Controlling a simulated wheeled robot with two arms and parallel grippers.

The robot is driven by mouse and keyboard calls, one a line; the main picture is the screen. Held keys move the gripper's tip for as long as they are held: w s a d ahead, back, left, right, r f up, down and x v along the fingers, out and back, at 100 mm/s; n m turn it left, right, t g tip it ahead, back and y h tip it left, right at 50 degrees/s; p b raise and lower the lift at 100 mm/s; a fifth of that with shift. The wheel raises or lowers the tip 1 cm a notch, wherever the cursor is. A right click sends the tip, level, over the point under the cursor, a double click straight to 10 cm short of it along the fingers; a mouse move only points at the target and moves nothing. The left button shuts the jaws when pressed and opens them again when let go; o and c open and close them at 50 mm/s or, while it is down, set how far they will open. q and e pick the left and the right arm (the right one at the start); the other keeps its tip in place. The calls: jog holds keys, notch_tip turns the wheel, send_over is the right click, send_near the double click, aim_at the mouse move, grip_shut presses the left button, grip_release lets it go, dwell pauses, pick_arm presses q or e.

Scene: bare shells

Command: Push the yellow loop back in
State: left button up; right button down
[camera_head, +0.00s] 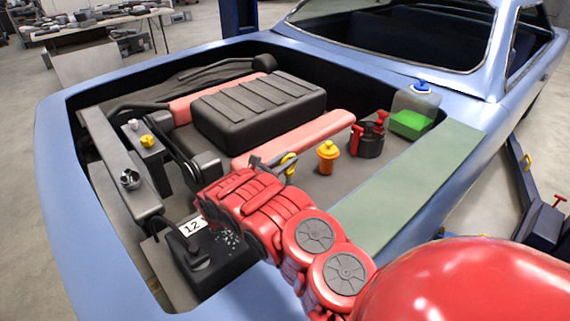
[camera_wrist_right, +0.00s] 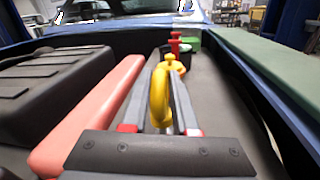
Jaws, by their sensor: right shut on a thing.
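The yellow loop (camera_head: 290,168) stands in the engine bay beside the front end of the red cover's right-hand side. In the right wrist view the loop (camera_wrist_right: 158,98) stands upright between the two grey fingers, with a thin metal stem below it. My right gripper (camera_head: 281,163) reaches in from the lower right and is shut on the loop. The fingers hide part of the loop in the head view. How far the stem is seated cannot be told. My left gripper is not in view.
A yellow-orange cap (camera_head: 327,157), a dark reservoir with red handles (camera_head: 369,138) and a bottle of green fluid (camera_head: 412,114) stand to the right. The black engine cover (camera_head: 258,108) is behind-left, and the battery (camera_head: 205,252) is at the front. A green fender mat (camera_head: 428,182) lies right.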

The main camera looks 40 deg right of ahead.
jog(key=shift+w+a, duration=0.15)
jog(key=shift+w, duration=0.1)
jog(key=c, duration=0.7)
grip_release()
jog(key=shift+s, duration=0.15)
jog(key=v, duration=0.7)
jog(key=shift+a+p, duration=0.25)
jog(key=shift+p, duration=0.2)
